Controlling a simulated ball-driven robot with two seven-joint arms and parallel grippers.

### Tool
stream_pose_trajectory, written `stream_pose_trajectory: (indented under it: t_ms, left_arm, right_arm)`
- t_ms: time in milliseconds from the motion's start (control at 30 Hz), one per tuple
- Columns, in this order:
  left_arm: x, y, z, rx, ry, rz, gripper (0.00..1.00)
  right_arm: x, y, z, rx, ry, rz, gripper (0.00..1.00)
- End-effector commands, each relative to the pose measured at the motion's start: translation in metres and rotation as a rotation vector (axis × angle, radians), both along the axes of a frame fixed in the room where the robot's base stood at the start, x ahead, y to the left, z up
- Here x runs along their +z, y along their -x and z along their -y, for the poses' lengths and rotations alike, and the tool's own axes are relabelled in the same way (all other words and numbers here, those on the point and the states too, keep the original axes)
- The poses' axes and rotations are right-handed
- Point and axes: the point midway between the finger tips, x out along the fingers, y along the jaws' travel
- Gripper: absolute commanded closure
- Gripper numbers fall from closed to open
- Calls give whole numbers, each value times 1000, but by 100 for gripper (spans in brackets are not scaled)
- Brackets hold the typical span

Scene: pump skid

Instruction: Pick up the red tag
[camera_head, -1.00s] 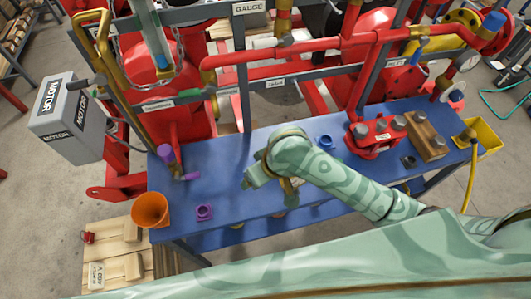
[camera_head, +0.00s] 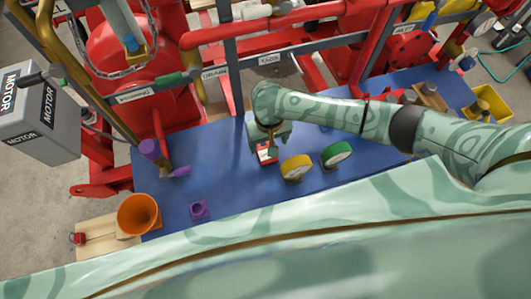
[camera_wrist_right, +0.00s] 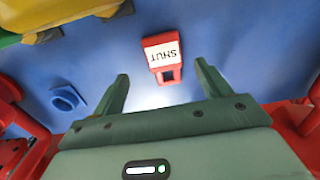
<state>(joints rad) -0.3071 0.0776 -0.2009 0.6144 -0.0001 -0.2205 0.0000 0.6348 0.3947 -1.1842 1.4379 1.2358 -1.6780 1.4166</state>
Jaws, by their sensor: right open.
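The red tag (camera_head: 265,154) lies on the blue bench top, partly covered by my right gripper in the head view. In the head view my right gripper (camera_head: 271,143) points down over the tag. My left gripper is in neither view.
Red pipework rises behind the bench.

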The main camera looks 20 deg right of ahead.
Motion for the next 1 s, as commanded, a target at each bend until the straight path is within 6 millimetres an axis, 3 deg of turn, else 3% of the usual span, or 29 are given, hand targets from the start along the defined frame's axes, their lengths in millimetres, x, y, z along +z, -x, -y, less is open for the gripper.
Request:
stream_pose_trajectory:
  t_ms: [167, 467, 700, 867, 1000]
  left_arm:
    - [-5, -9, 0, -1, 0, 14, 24]
    - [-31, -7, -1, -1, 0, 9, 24]
    - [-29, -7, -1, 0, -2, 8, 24]
    - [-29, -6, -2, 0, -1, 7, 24]
    - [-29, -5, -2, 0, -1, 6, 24]
  right_arm:
    - [-12, 0, -1, 1, 0, 1, 24]
    - [-57, 0, -5, 2, 1, 0, 24]
    - [-57, 0, -5, 2, 0, 3, 24]
    - [-57, 0, -5, 2, 0, 2, 68]
    - [-57, 0, -5, 2, 0, 3, 72]
